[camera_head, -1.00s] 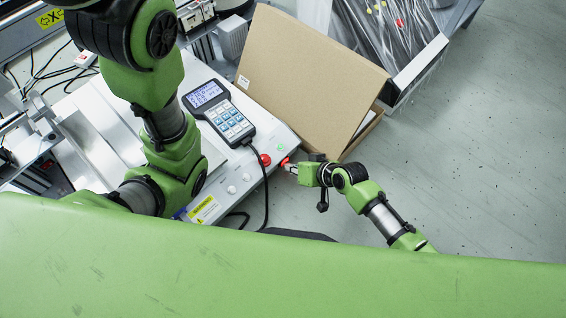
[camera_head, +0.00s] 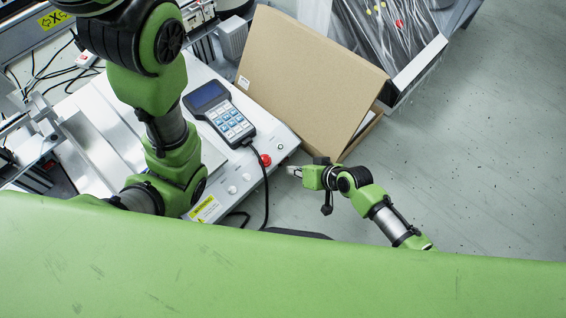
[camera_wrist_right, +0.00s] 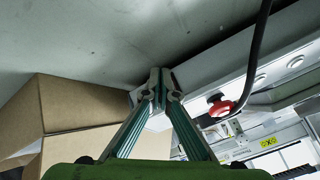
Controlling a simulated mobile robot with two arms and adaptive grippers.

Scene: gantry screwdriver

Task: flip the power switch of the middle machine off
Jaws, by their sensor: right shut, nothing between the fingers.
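The grey-white machine (camera_head: 225,178) stands at the left with a handheld keypad unit (camera_head: 221,112) on top, and its display is dark. A red round button (camera_head: 265,160) sits near its right front corner. It also shows in the wrist view (camera_wrist_right: 220,106). My right gripper (camera_head: 291,170) is just off that corner, with its fingers pointing at the machine's side. In the wrist view its fingertips (camera_wrist_right: 160,80) are together with nothing between them. The power switch cannot be made out clearly; no red light shows at the corner. My left arm crosses the machine, and its gripper is out of view.
An open cardboard box (camera_head: 305,80) stands right beside the machine, close behind my right gripper. A black cable (camera_head: 266,200) hangs from the keypad unit over the front edge. A bin with dark plastic lining (camera_head: 375,40) is farther back. The floor at right is clear.

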